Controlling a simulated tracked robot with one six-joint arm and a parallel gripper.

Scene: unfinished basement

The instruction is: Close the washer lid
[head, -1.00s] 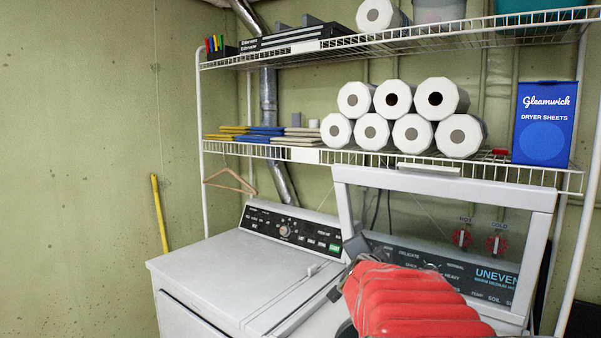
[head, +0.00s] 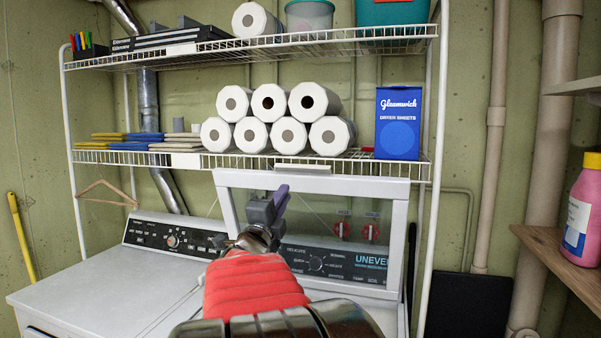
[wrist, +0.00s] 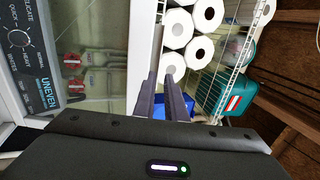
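The washer lid (head: 312,183) stands raised and upright, a white frame with a clear pane, at the back of the washer. The washer's control panel (head: 335,262) shows through the pane. My gripper (head: 280,198) points up in front of the lid's upper left part, its tips near the top rail's height. In the wrist view, my two dark fingers (wrist: 164,85) are parallel with a narrow empty gap between them. The lid's white frame (wrist: 145,55) is just left of them there; I cannot tell whether they touch it. My red-sleeved arm hides the washer's front and opening.
A wire shelf (head: 250,160) with paper rolls (head: 270,104) and a blue dryer-sheets box (head: 398,123) is just above and behind the lid. A dryer (head: 110,275) stands left. A wooden shelf (head: 565,258) with a pink bottle (head: 580,215) juts in at right.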

